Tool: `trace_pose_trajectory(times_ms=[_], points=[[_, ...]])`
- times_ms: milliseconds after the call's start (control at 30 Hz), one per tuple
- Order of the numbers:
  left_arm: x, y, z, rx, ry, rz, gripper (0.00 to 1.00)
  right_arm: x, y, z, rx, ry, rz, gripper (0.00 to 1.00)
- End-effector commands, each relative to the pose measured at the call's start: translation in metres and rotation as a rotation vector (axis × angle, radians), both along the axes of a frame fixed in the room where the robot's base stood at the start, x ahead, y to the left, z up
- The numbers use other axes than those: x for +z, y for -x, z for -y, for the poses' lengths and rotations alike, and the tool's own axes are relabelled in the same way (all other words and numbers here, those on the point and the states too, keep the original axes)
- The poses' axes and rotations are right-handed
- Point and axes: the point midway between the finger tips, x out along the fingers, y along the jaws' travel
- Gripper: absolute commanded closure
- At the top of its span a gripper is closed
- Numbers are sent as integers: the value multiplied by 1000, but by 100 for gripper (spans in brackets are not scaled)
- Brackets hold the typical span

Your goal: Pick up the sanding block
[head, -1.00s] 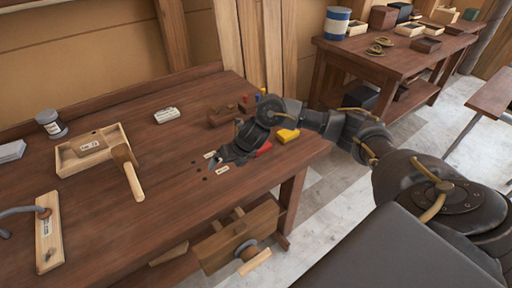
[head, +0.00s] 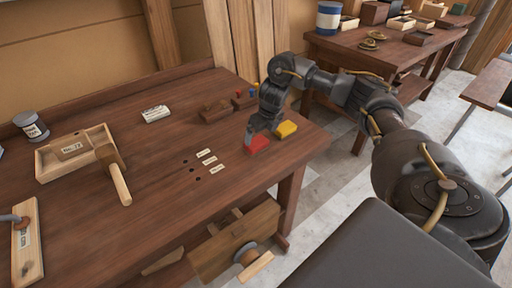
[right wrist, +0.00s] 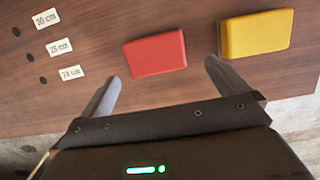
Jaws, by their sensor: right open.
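Two plain blocks lie on the workbench near its right end, a red one (head: 257,144) and a yellow one (head: 286,129). I cannot tell from any marking which is the sanding block. In the right wrist view the red block (right wrist: 155,53) lies just ahead of the fingertips, roughly between them, and the yellow block (right wrist: 256,33) lies to its right, beyond the right finger. My right gripper (head: 251,133) is open and empty above the red block, partly covering it in the head view; its fingers also show in the wrist view (right wrist: 163,70). My left gripper is out of view.
Small labels (head: 207,161) and dark holes lie left of the red block. A wooden block (head: 215,111) and small coloured items stand behind. A mallet (head: 114,172), wooden tray (head: 45,166) and grey can (head: 31,127) are further left. The bench's right edge is close.

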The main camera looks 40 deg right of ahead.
Motion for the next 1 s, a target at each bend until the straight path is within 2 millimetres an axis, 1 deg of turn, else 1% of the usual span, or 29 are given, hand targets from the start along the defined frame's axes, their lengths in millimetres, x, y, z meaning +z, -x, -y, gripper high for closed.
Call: trace_pose_trajectory(times_ms=[33, 167, 233, 400, 533, 633, 833, 867, 1000], points=[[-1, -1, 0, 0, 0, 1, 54, -3, -1, 0, -1, -1, -1, 0], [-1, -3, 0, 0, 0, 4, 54, -4, -2, -1, 1, -1, 0, 0], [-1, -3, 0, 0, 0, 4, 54, -8, -4, -3, 2, -1, -1, 0], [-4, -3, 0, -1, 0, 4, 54, -33, -15, -8, 1, -4, -4, 0], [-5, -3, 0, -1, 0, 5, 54, -47, -19, -7, 1, -1, -3, 0], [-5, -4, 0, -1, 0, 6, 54, -51, -21, -6, 1, 0, 0, 0], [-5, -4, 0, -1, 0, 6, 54, -52, -21, -6, 2, 1, 1, 0], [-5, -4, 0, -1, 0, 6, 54, -52, -21, -6, 2, 1, 1, 1], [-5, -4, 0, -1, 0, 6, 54, -52, -21, -6, 2, 1, 0, 20]])
